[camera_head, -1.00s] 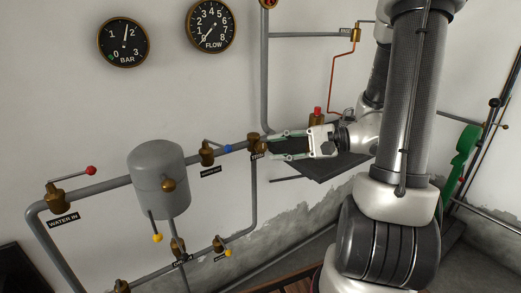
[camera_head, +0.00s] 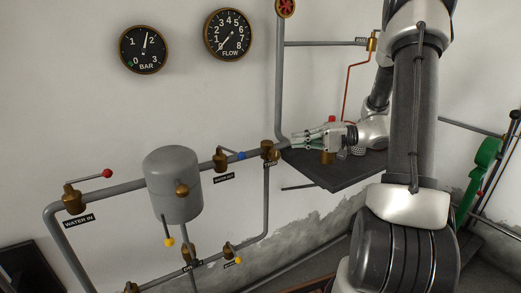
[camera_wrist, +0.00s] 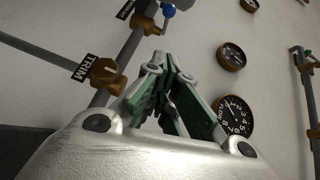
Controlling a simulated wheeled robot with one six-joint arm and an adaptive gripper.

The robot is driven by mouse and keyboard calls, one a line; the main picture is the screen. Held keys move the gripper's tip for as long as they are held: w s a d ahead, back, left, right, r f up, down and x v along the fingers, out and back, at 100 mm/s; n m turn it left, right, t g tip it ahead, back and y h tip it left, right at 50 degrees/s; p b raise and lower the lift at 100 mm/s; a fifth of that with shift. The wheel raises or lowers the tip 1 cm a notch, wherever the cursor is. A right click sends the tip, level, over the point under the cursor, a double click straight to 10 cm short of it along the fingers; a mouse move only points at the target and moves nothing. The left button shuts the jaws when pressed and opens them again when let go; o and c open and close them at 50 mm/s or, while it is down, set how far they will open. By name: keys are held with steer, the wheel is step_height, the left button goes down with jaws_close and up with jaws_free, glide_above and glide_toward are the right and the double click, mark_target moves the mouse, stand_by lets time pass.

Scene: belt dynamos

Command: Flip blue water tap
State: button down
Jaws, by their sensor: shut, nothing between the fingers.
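The blue-knobbed water tap (camera_head: 240,156) sits on a brass valve on the grey pipe, right of the grey tank. Its lever runs along the pipe with the blue knob to the right.
The brass TRIM valve (camera_head: 269,150) is between the blue knob and my gripper. A red-knobbed lever (camera_head: 106,173) is at left. The grey tank (camera_head: 172,185) and yellow knobs (camera_head: 170,241) are lower. A dark shelf (camera_head: 335,171) lies below my gripper. Gauges (camera_head: 143,49) hang above.

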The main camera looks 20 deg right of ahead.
glide_toward(231, 151)
steer(key=shift+w+a, duration=0.85)
steer(key=shift+w, duration=0.1)
steer(key=shift+f+n, duration=0.4)
steer(key=shift+f, duration=0.05)
steer(key=s+a, duration=0.3)
steer(key=shift+s+a, duration=0.25)
